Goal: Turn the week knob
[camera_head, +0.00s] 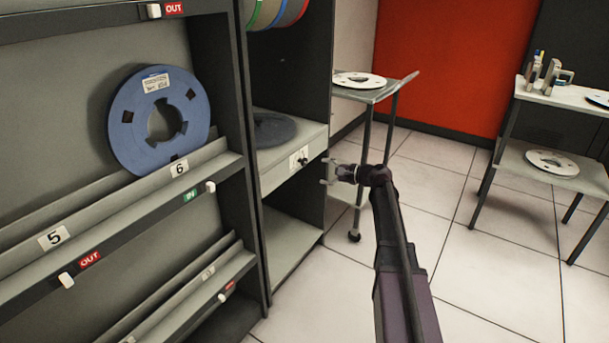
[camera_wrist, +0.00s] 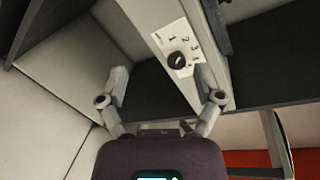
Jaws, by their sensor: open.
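The week knob (camera_wrist: 177,60) is a small black round knob on a white plate (camera_wrist: 187,44) marked with numbers. The plate is on the front edge of a grey shelf. In the head view the knob (camera_head: 303,162) shows small and dark on that edge. My gripper (camera_head: 327,171) is open just to the right of the knob and apart from it. In the wrist view the two fingers of my gripper (camera_wrist: 162,84) stand wide apart, with nothing between the tips. The knob lies beyond them, toward the right finger.
A blue tape reel (camera_head: 130,124) stands in the rack at left, by slot 6. A dark reel (camera_head: 274,130) lies on the knob's shelf. A trolley (camera_head: 372,94) with a white reel stands behind my gripper. A second table (camera_head: 524,181) is at right. Tiled floor is open between.

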